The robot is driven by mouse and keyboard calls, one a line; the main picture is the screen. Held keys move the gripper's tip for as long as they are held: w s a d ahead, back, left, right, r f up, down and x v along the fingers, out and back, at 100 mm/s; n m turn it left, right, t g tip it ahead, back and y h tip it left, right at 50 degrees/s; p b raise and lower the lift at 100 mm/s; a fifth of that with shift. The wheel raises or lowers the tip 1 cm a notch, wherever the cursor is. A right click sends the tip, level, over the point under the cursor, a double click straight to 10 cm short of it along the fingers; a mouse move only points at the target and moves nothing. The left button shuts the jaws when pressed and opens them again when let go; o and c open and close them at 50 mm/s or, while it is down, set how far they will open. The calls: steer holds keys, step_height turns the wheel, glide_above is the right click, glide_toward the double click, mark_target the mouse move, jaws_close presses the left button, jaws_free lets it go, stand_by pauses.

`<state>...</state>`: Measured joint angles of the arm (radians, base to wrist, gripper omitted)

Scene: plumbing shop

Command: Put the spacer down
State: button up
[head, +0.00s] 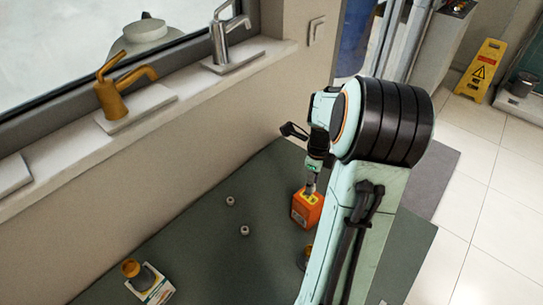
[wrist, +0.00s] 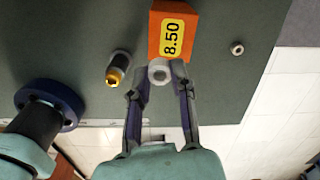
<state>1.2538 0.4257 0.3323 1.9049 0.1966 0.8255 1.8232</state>
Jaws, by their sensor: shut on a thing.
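In the wrist view the spacer, a short pale grey ring (wrist: 159,71), sits between the two fingertips of my gripper (wrist: 160,80). My gripper is shut on it. The spacer appears right beside or just in front of an orange box (wrist: 172,35) with a yellow "8.50" label; I cannot tell whether they touch. In the head view my gripper (head: 311,186) points down over the orange box (head: 306,209). The spacer cannot be made out there. How high it is above the green mat (head: 190,250) is unclear.
Two small pale rings (head: 230,201) (head: 244,230) lie on the mat, left of the box. A yellow-tipped cylinder (wrist: 118,68) lies near my gripper in the wrist view. Mat between is clear.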

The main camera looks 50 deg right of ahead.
steer(key=shift+w+d+f, duration=0.35)
steer(key=shift+d+f, duration=0.15)
steer(key=shift+f, duration=0.2)
steer(key=shift+w+d+f, duration=0.1)
steer(key=shift+d+f, duration=0.1)
steer(key=shift+f, duration=1.55)
steer(key=shift+f, duration=0.1)
steer(key=shift+f, duration=0.1)
steer(key=o, duration=0.7)
steer(key=shift+c, duration=0.2)
step_height(320, 180, up, 12)
steer(key=shift+r, duration=0.25)
